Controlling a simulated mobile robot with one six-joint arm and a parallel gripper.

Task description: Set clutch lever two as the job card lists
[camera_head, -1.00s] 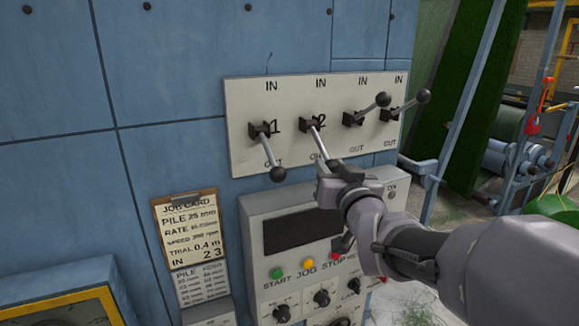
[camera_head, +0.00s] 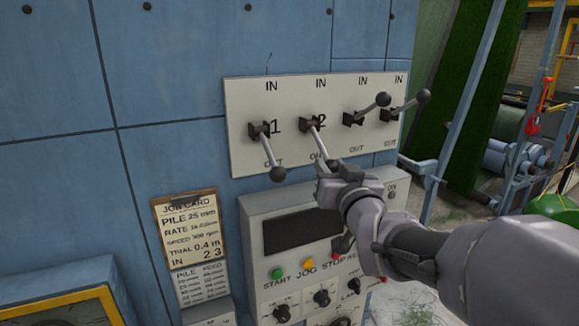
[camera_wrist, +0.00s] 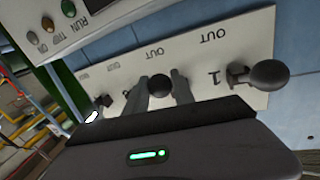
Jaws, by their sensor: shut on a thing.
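Clutch lever two (camera_head: 317,138) slants down toward OUT on the white lever plate (camera_head: 240,143). My gripper (camera_head: 335,168) is at its lower end. In the wrist view my gripper (camera_wrist: 160,92) has its two fingers on either side of the lever's dark ball knob (camera_wrist: 159,87), shut on it. The job card (camera_head: 186,229) hangs at the lower left and reads IN 2 3, below pile, rate, speed and trial lines.
Lever one (camera_head: 270,157) hangs down toward OUT, close left of my gripper. Lever three (camera_head: 371,107) and the rightmost lever (camera_head: 407,106) point up and right. The control box (camera_head: 254,222) with buttons and knobs sits just below my gripper.

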